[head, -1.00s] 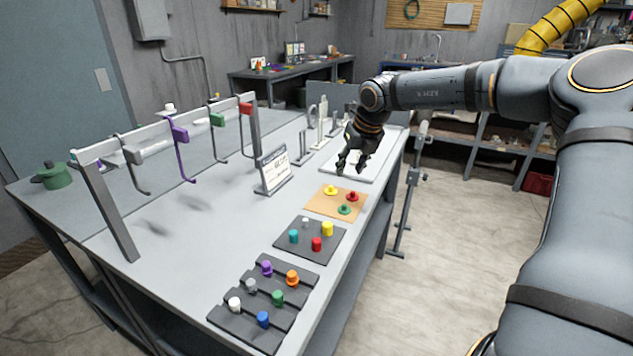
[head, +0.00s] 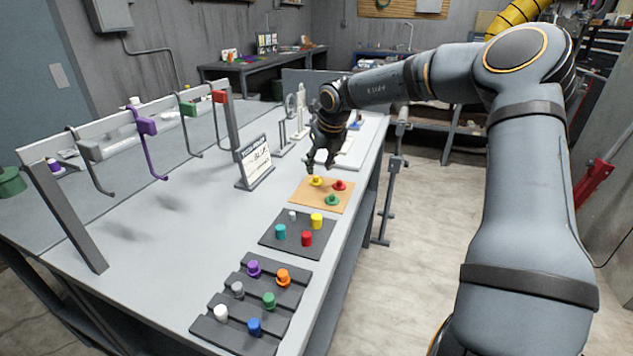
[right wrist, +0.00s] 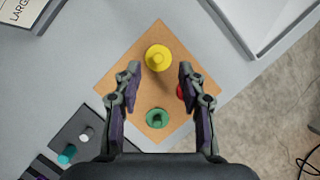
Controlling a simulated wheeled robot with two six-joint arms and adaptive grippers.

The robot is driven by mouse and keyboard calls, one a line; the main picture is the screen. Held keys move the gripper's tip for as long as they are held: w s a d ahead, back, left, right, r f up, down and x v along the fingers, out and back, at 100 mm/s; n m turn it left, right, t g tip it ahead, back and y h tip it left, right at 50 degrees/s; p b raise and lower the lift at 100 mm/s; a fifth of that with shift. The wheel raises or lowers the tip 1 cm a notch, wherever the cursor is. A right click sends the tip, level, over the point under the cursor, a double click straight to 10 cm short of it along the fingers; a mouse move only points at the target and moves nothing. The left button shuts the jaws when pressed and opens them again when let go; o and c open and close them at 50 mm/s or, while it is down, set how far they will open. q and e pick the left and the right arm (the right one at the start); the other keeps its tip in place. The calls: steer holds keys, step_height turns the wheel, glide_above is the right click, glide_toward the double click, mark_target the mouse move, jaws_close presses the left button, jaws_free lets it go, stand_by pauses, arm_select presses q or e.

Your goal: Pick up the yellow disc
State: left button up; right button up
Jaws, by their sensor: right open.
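The yellow disc (head: 316,181), with a knob on top, sits on a tan board (head: 303,197) on the bench. In the right wrist view the yellow disc (right wrist: 158,58) lies near the board's far corner, ahead of and between the fingertips. A red disc (head: 339,186) and a green disc (head: 332,200) share the board. In the right wrist view the red disc (right wrist: 181,92) is partly hidden by the right-hand finger, and the green disc (right wrist: 157,118) lies between the fingers. My right gripper (head: 322,163) is open and empty above the board. My left gripper is not in view.
A dark tray (head: 292,246) with several coloured pegs and a ridged rack (head: 243,323) stand nearer. A sign (head: 256,163) stands left of the board. A white tray (head: 357,150) lies behind. A rail with hooks (head: 110,140) runs along the left.

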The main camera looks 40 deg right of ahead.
mark_target(316, 176)
steer(key=x, duration=0.4)
steer(key=shift+w+f, duration=0.15)
steer(key=shift+f, duration=0.05)
steer(key=shift+a+r, duration=0.1)
steer(key=shift+r, duration=0.05)
steer(key=shift+c, duration=0.4)
steer(key=c, duration=0.8)
steer(key=shift+o, duration=0.2)
